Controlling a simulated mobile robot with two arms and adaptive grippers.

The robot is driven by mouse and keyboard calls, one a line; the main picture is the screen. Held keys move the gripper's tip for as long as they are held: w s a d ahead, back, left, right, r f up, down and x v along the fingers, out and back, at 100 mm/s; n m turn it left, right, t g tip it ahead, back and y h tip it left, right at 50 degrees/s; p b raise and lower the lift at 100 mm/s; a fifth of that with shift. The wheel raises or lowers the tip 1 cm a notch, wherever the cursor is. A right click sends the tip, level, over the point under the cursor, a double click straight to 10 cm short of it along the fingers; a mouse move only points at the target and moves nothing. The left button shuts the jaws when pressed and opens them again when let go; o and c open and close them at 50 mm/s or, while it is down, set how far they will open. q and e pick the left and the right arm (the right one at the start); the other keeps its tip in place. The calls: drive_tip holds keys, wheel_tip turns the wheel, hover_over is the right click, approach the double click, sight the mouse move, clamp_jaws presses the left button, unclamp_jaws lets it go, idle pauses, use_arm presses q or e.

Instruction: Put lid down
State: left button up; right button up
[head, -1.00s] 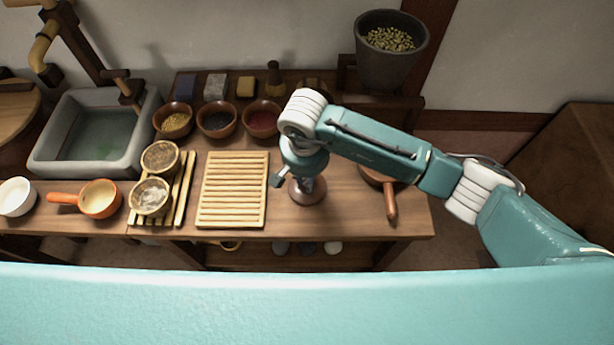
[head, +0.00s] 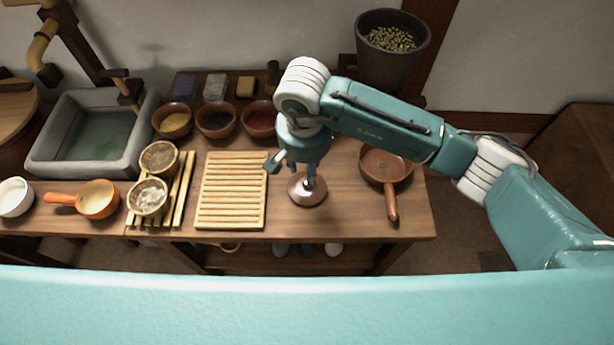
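The lid (head: 302,196), a round reddish-brown disc with a small knob, lies flat on the table between the slatted wooden rack and the copper-brown pan. My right gripper (head: 301,171) points down just above it, with its fingers apart and clear of the disc; it looks open and empty. The far edge of the lid and part of its knob are close behind the fingers. The pan (head: 385,166) stands uncovered to the right, its handle toward me, with small bits inside. My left gripper is not in view.
The slatted rack (head: 232,190) is empty, left of the lid. Bowls (head: 216,120) of powders stand behind it. A grey bucket (head: 389,66) stands at the back right.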

drive_tip(key=r, duration=0.5)
drive_tip(key=shift+s+r+b, duration=0.35)
drive_tip(key=shift+a, duration=0.1)
